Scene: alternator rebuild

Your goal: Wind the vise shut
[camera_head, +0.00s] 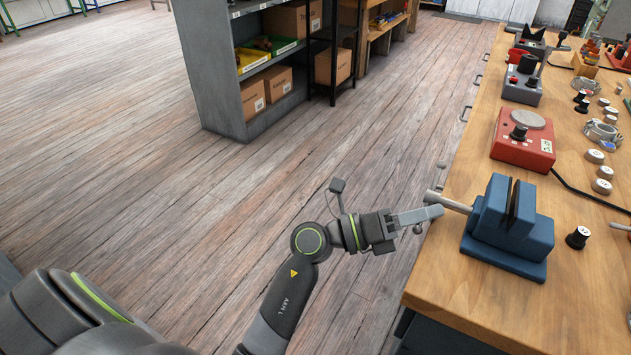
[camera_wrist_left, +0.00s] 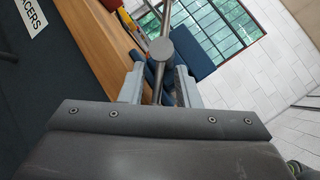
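The blue vise (camera_head: 515,232) stands at the bench's left edge. Its dark jaw plates have a narrow gap between them; I cannot tell if anything is in it. Its grey screw (camera_head: 456,204) points left past the edge and carries a thin handle bar (camera_head: 438,178). In the left wrist view the round screw end (camera_wrist_left: 162,48) faces me, with the bar crossing it. My left gripper (camera_head: 432,213) is at the bar's lower part. In the wrist view its fingers (camera_wrist_left: 158,88) stand apart on either side of the bar, with visible gaps. My right gripper is not in view.
The wooden bench (camera_head: 440,275) holds a black knob (camera_head: 578,237) right of the vise and a red device (camera_head: 523,138) behind it. Several small parts lie farther right. A grey shelf (camera_head: 215,75) with boxes stands across the open floor.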

